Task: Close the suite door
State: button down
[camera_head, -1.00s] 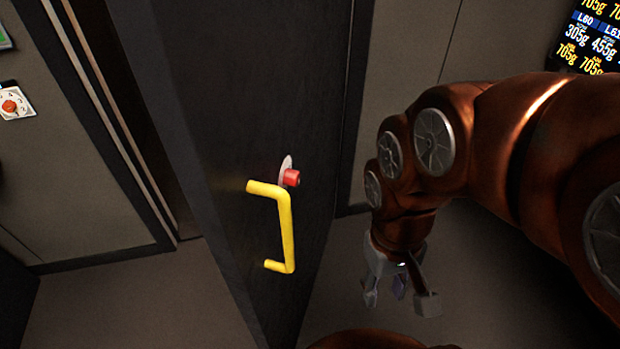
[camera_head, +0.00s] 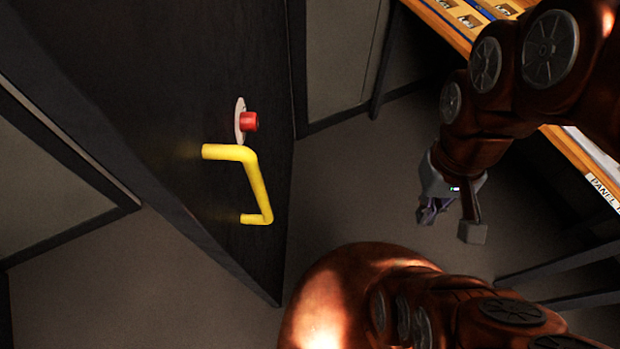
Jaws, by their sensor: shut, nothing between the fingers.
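The suite door (camera_head: 190,60) is a dark panel across the left and middle of the view. It stands at an angle to the grey walls, so it looks open. A yellow bar handle (camera_head: 259,185) sticks out from its face. A red knob (camera_head: 249,122) on a pale plate sits just above the handle. My gripper (camera_head: 453,222) hangs to the right of the door, over the floor. It is shut and empty, clear of both handle and door.
A table with an orange edge (camera_head: 580,160) and a "PANEL" label stands at the right, with dark legs below. Grey wall panels (camera_head: 340,50) show behind the door. Bare floor (camera_head: 350,190) lies between the door and my gripper.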

aim_at(157, 91)
jog(key=z, duration=0.05)
jog(key=k, duration=1)
jog(key=u, duration=1.75)
